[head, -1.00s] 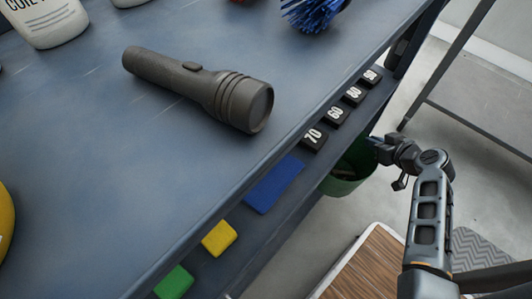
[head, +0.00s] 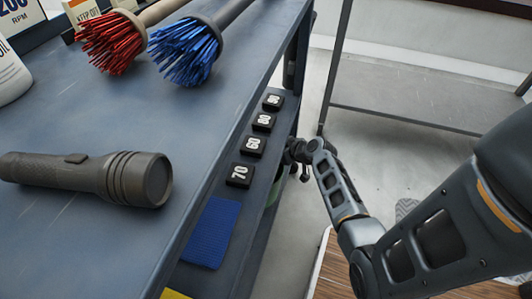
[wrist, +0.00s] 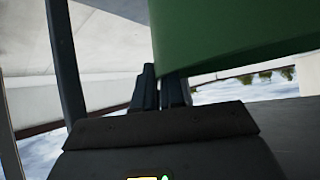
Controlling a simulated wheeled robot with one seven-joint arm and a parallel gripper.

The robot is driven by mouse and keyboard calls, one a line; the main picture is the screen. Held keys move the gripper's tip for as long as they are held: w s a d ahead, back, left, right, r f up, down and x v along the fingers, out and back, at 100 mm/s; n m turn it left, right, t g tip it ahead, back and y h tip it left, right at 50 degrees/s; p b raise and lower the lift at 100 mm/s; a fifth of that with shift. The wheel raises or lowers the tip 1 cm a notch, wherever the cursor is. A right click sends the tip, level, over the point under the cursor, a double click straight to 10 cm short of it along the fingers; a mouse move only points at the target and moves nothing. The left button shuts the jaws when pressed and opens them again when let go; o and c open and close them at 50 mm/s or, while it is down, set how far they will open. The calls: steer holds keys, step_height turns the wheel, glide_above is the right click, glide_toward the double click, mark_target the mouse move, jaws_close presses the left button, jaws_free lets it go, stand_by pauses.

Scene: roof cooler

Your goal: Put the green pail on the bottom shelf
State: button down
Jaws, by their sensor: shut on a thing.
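The green pail shows as a large green curved wall at the top right of the wrist view (wrist: 240,35). In the head view only a green sliver of the pail (head: 274,190) shows beside the blue shelf unit; the rest is hidden behind the shelf edge and my arm. My gripper (wrist: 162,88) is shut on the pail, its fingers meeting at the pail's lower left in the wrist view. The contact point is partly hidden. The lower level (head: 190,275) of the blue unit shows beneath the top; I cannot tell whether it is the bottom shelf.
A dark flashlight (head: 95,178), a red brush (head: 112,40) and a blue brush (head: 185,50) lie on the top surface. Black number blocks (head: 240,175) and a blue cloth (head: 212,232) sit on the level below. A grey rack (head: 415,100) stands beyond open floor.

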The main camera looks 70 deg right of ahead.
steer(key=shift+x, duration=0.85)
steer(key=shift+b+x, duration=0.85)
steer(key=shift+x, duration=1.1)
steer(key=shift+w+r, duration=0.1)
steer(key=shift+r, duration=0.1)
steer(key=shift+f, duration=0.2)
steer(key=c, duration=1.2)
jaws_free()
